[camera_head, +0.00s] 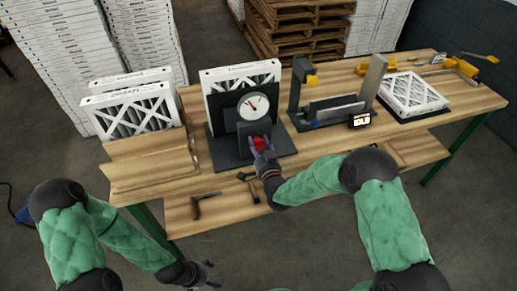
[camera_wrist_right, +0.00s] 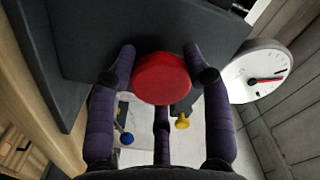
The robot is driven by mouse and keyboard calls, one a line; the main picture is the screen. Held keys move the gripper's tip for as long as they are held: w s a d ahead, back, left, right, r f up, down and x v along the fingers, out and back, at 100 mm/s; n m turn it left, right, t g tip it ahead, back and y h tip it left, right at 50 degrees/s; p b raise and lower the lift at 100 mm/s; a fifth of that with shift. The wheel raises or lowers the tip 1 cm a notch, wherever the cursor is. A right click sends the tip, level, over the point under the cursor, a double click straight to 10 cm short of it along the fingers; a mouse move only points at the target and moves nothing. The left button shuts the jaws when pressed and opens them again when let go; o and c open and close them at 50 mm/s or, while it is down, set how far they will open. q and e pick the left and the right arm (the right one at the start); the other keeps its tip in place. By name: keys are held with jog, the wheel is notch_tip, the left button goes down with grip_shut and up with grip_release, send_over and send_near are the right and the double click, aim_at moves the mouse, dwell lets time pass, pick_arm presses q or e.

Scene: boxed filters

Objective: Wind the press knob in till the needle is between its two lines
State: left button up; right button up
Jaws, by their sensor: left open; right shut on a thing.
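The red press knob (camera_head: 259,144) sits low on the front of the dark press (camera_head: 221,150), below a round white gauge (camera_head: 253,106). My right gripper (camera_head: 263,153) is closed around the knob. In the right wrist view the purple fingers of my right gripper (camera_wrist_right: 162,85) surround the red knob (camera_wrist_right: 163,78). The gauge (camera_wrist_right: 262,72) there shows a red needle and dark marks; I cannot tell whether the needle lies between two lines. A white-framed filter (camera_head: 240,75) stands in the press. My left gripper (camera_head: 205,275) is open and empty, low in front of the bench.
Boxed filters (camera_head: 130,106) stand in a wooden rack at the bench's left. A dark fixture with a small display (camera_head: 360,121) stands right of the press, and a flat filter (camera_head: 412,92) lies further right. Tools lie on the lower shelf (camera_head: 215,208).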

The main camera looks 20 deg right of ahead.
jog(key=shift+s+a+f+m+b, duration=0.2)
jog(key=shift+f+m+b, duration=0.25)
jog(key=shift+m+b, duration=0.4)
jog(key=shift+m, duration=0.25)
jog(key=o, duration=1)
jog(key=shift+o, duration=0.7)
jog(key=shift+w, duration=0.1)
jog(key=shift+r, duration=0.25)
jog(key=shift+d, duration=0.1)
jog(key=s, duration=1.2)
jog(key=shift+d, duration=0.15)
